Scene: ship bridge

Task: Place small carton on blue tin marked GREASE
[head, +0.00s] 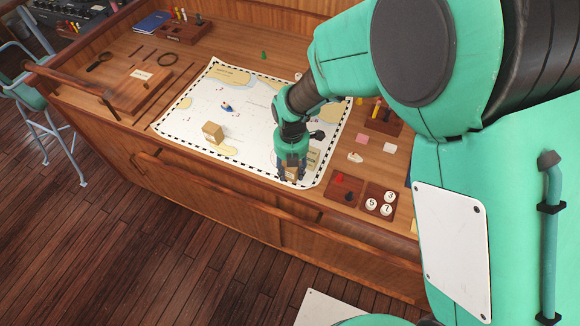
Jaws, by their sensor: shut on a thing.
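My gripper (291,176) points down over the near right corner of the sea chart. It is shut on a small brownish thing, mostly hidden by the fingers, which looks like the small carton. I cannot tell whether it touches the chart. A tan box-shaped carton (212,132) stands on the chart to the left, apart from my gripper. I cannot make out a blue tin marked GREASE; my arm hides part of the desk on the right.
The chart (180,128) covers the middle of the wooden desk. Right of my gripper are a tray with red pieces (346,189) and a tray with white numbered discs (379,199). A wooden box (140,88), magnifier (100,61) and blue book (151,22) lie left. A pencil holder (384,118) stands behind.

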